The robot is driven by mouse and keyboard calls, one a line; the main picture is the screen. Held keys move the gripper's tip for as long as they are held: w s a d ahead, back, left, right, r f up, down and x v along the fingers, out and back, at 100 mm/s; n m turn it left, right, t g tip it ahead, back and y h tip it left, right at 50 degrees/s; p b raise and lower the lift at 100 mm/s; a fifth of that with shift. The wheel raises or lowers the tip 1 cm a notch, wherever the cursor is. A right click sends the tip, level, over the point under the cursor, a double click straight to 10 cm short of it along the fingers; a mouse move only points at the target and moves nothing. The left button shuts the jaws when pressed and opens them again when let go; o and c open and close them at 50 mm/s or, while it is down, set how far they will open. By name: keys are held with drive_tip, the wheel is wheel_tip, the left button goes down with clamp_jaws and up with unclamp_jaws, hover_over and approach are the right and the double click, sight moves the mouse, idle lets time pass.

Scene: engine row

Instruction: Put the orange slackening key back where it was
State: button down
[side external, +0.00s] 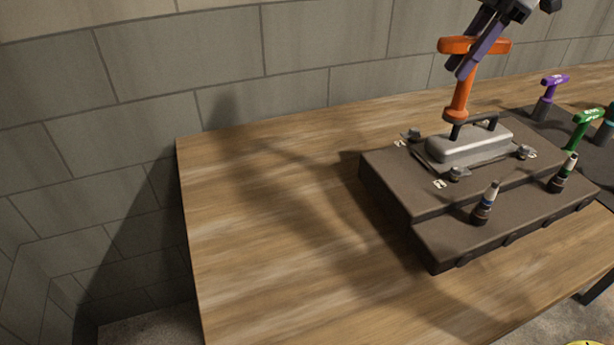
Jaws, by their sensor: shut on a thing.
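The orange key (461,98) is T-shaped, with a crossbar handle on top and a shaft pointing down, a little tilted. My gripper (468,62) comes from the top right and is shut on its handle. The key's lower end appears just at or above the far left part of the silver cover (466,147) with the black handle. I cannot tell whether it touches anything there. The cover lies on a dark brown engine block (404,183) with several bolts around it. My wrist is partly cut off by the top edge.
A purple key (552,82) and a green key (588,117) stand upright on a dark mat (546,120) at the right. Two dark plugs with pale tips, one at the front (485,203) and one farther right (563,173), stand on the block's step. The wooden table (290,230) is clear at the left.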

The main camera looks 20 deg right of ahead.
drive_tip(key=s+a+n+g, duration=0.1)
drive_tip(key=s+a+n, duration=0.15)
drive_tip(key=a, duration=0.65)
drive_tip(key=s+a+n, duration=0.1)
drive_tip(key=s+a, duration=0.3)
drive_tip(key=a, duration=0.5)
wheel_tip(320, 180, down, 9)
drive_tip(key=w+a+f, duration=0.7)
drive_tip(key=w+f, duration=0.4)
drive_tip(key=f, duration=0.2)
drive_tip(key=shift+w+a, duration=0.3)
drive_tip(key=shift+w, duration=0.05)
drive_tip(key=shift+f, duration=0.1)
drive_tip(key=c, duration=1.1)
unclamp_jaws()
drive_tip(key=shift+f, duration=0.25)
drive_tip(key=o, duration=0.4)
drive_tip(key=shift+o, duration=0.2)
